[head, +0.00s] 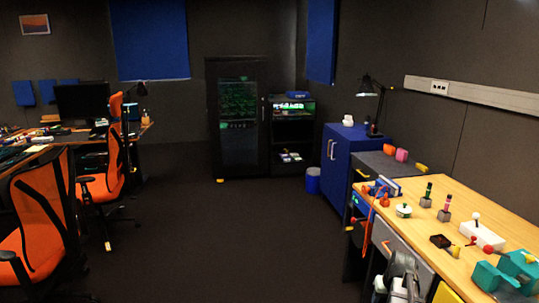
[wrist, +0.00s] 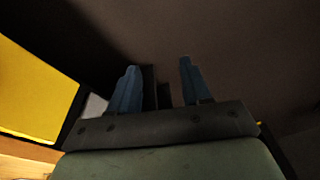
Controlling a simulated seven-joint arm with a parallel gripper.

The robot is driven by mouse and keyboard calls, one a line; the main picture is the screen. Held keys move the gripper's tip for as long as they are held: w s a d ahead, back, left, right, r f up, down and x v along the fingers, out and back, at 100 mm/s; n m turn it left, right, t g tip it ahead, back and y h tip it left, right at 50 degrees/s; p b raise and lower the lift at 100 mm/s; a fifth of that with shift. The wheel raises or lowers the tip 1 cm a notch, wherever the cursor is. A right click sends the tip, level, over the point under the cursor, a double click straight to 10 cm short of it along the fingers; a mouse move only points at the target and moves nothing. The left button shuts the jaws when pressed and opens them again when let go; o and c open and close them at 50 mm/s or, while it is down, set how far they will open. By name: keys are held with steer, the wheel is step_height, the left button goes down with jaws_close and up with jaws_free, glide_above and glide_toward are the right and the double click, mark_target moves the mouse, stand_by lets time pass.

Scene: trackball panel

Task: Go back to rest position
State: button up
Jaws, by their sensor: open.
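My gripper (wrist: 160,68) shows in the wrist view, with two blue fingers standing well apart. It is open, and nothing is held between the fingertips. A dark upright shape shows behind the gap. In the wrist view a yellow panel (wrist: 38,85) lies to the left of the fingers, with a strip of wood-coloured surface below it. The fingers are apart from both. Dark floor or wall fills the rest behind them. I cannot clearly make out the fingers in the head view.
In the head view a wooden workbench (head: 408,229) stands at right. Orange chairs (head: 45,220) stand at left. The middle floor (head: 220,225) is clear.

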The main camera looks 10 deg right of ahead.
steer(key=s+a+f+n+g, duration=0.1)
steer(key=a+f, duration=0.3)
steer(key=a, duration=0.7)
steer(key=s+a+f+n, duration=0.15)
steer(key=a+f, duration=0.35)
steer(key=a, duration=0.6)
steer(key=s+a+f+n+g, duration=0.15)
steer(key=a+f, duration=0.25)
steer(key=a, duration=0.8)
steer(key=s+f+g, duration=0.3)
steer(key=s+f, duration=0.7)
steer(key=s, duration=0.4)
steer(key=s+f+g, duration=0.3)
steer(key=s+f, duration=0.7)
steer(key=s, duration=0.4)
steer(key=shift+s+d+f, duration=0.3)
steer(key=shift+s+d, duration=0.1)
